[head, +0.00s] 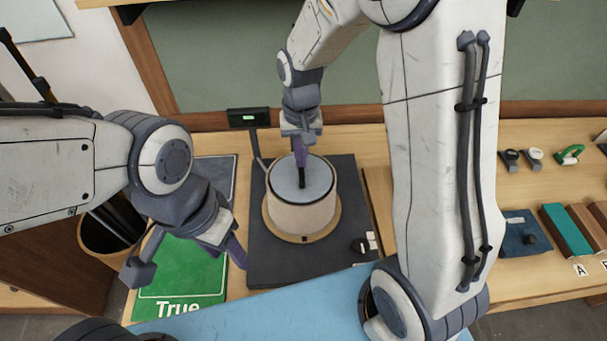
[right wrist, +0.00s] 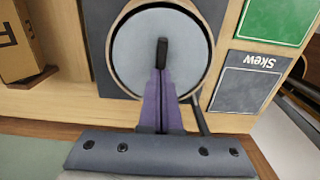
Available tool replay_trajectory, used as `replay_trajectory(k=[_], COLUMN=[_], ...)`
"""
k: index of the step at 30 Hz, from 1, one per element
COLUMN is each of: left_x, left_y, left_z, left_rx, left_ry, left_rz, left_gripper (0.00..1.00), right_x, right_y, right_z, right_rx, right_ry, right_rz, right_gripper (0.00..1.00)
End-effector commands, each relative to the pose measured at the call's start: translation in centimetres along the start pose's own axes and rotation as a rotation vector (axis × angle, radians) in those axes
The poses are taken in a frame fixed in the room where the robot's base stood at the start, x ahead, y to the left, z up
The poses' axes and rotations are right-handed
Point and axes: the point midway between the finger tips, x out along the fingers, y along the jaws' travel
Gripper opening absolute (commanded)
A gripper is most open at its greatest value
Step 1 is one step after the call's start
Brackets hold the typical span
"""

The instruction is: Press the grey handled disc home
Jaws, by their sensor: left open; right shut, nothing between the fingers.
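The grey disc (head: 316,178) lies in the top of a round cream drum (head: 300,214) on a dark base plate. It also shows in the right wrist view (right wrist: 135,55) with its upright black handle (right wrist: 162,52). My right gripper (head: 301,162) is above the disc, fingers pointing down. Its purple fingers (right wrist: 161,80) are shut and empty, with their tips at the handle in the picture. Whether they touch it I cannot tell. My left gripper (head: 192,262) is open and empty, left of the drum over the green mat.
A dark base plate (head: 268,262) carries the drum and a black knob (head: 360,245). A small display (head: 249,118) stands behind. The green "True" mat (head: 180,279) and grey "Skew" mat (right wrist: 247,82) lie to one side. Tools and coloured blocks (head: 565,230) lie at the right.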

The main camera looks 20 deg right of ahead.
Motion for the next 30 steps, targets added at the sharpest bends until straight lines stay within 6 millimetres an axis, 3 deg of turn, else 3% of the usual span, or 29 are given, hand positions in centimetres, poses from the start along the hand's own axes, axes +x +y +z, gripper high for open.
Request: replay_trajectory(k=[30], left_x=[0.7], left_y=[-0.1], left_z=[0.0], left_rx=[0.000], left_ry=[0.000], left_rz=[0.000], left_gripper=[0.50], right_x=[1.3], right_y=[0.0], right_z=[0.0], right_rx=[0.000], right_ry=[-0.001], right_rz=[0.000], right_gripper=[0.00])
